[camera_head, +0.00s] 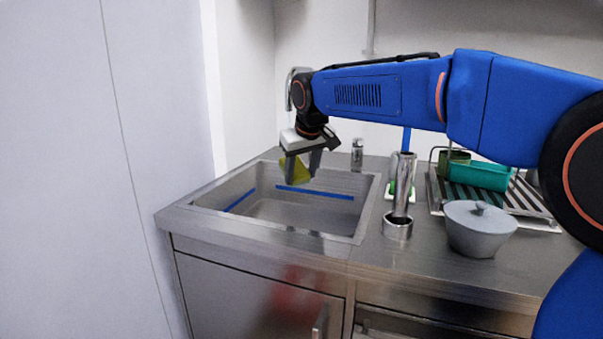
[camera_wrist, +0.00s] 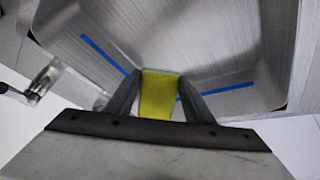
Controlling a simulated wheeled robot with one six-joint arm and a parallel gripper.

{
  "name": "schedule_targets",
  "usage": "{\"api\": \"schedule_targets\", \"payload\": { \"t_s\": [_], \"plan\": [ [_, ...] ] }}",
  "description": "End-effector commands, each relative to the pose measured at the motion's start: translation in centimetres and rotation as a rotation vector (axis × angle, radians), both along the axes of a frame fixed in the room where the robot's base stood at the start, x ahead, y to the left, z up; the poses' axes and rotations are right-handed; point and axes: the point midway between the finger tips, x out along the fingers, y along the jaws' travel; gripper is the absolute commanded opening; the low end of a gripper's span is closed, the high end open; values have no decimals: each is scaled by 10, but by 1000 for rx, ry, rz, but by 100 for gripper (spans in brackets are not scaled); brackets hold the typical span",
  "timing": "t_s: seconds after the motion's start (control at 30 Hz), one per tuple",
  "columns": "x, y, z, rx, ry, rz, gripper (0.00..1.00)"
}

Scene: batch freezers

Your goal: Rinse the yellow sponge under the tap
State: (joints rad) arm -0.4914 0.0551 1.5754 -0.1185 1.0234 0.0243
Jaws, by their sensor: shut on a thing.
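My gripper (camera_head: 301,168) is shut on the yellow sponge (camera_head: 291,169) and holds it above the sink basin (camera_head: 290,209). In the wrist view the yellow sponge (camera_wrist: 159,93) sits between both fingers, with a thin green edge at its far end. The sink basin (camera_wrist: 200,35) lies below it, with blue strips on its walls. The tap (camera_head: 292,88) is partly hidden behind my arm at the back of the sink. A metal fitting (camera_wrist: 50,85) beside the basin shows in the wrist view. I cannot tell whether water is running.
A grey lidded pot (camera_head: 479,232), a metal cylinder (camera_head: 398,226) and a dish rack (camera_head: 535,215) with green containers (camera_head: 478,175) stand right of the sink. A small metal dispenser (camera_head: 357,152) stands behind it. A pale wall panel (camera_head: 80,170) bounds the left.

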Motion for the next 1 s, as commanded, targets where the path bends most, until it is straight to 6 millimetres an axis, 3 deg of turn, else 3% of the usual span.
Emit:
{"api": "schedule_targets", "payload": {
  "t_s": [1.0],
  "plan": [
    [1, -6, 0, 0, 0, 0, 23]
  ]
}}
